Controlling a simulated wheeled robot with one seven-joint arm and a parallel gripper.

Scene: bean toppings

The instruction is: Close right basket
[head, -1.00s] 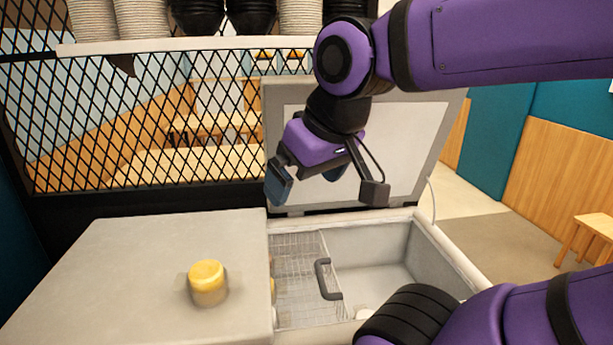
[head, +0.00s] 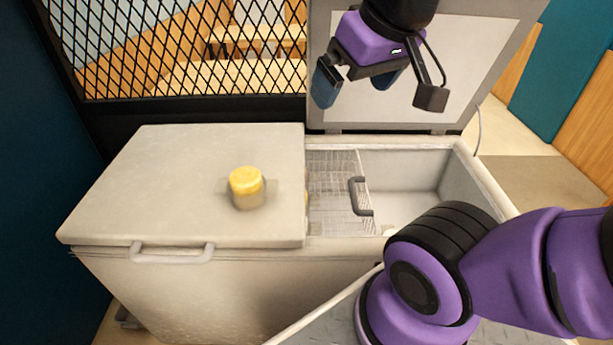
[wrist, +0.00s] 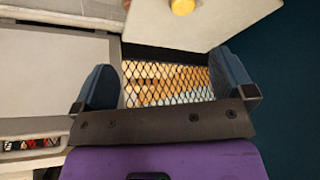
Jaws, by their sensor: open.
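A light grey chest freezer (head: 220,290) stands in the head view. Its right lid (head: 455,60) is raised upright at the back, so the right compartment (head: 410,185) is open. A wire basket (head: 330,195) sits at the left of that compartment. A dark grey handle (head: 360,197) shows at the basket's right side. The left lid (head: 150,170) is shut, with a pale handle (head: 172,253) on its front. My gripper (head: 355,88) is open and empty, above the freezer and in front of the raised lid. Its spread fingers also show in the wrist view (wrist: 165,78).
A yellow-topped round container (head: 247,188) stands on the shut left lid; its yellow top also shows in the wrist view (wrist: 183,6). A black mesh screen (head: 180,50) is behind the freezer. My purple arm fills the lower right of the head view.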

